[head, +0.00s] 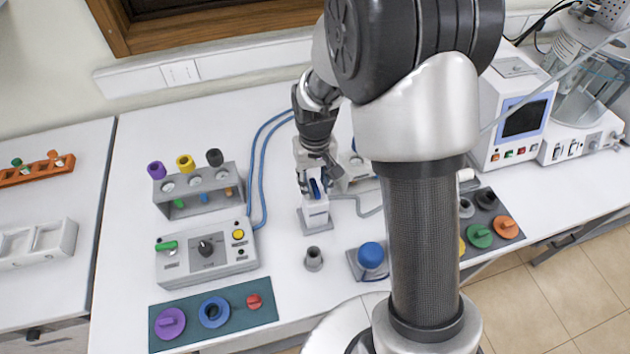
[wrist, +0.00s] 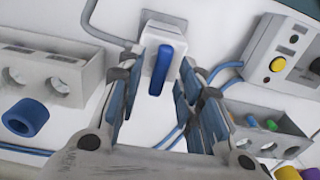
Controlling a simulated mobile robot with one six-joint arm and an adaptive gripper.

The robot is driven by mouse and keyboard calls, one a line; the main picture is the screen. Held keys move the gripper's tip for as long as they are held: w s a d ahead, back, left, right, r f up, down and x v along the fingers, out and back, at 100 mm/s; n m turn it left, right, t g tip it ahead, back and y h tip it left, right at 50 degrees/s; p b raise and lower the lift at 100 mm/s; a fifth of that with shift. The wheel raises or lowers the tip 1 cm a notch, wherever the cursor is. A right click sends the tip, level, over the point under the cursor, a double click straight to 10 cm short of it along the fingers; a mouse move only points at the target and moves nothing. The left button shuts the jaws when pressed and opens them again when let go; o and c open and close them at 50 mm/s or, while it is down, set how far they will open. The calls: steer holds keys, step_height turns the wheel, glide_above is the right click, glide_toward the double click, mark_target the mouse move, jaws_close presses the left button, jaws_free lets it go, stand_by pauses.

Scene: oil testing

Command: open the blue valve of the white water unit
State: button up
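The white water unit (head: 316,212) stands upright near the middle of the table, with its blue valve (head: 315,188) partly hidden by my gripper (head: 311,176) in the head view. In the wrist view the white unit (wrist: 152,32) is at the top centre. Its blue valve (wrist: 167,68) is a long lever pointing down in the picture. My gripper (wrist: 160,82) is open, with one finger on each side of the lever in the picture. I see no clear contact between the fingers and the lever.
Blue hoses (head: 257,160) run left of the unit. A grey control box (head: 207,257) and a rack (head: 198,192) with coloured caps stand to the left. A small grey cup (head: 313,259) and a blue-knobbed block (head: 370,256) are in front. My arm hides part of the right.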

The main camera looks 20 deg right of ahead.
mark_target(316, 189)
step_height(316, 189, up, 12)
stand_by(0.6)
stand_by(0.5)
steer(key=s+r+t+b, duration=0.1)
steer(key=s+t+b, duration=0.3)
steer(key=s, duration=1.7)
steer(key=b, duration=0.4)
steer(key=shift+s+d+r+t, duration=0.2)
steer(key=shift+s+r+t, duration=0.1)
steer(key=shift+d, duration=0.15)
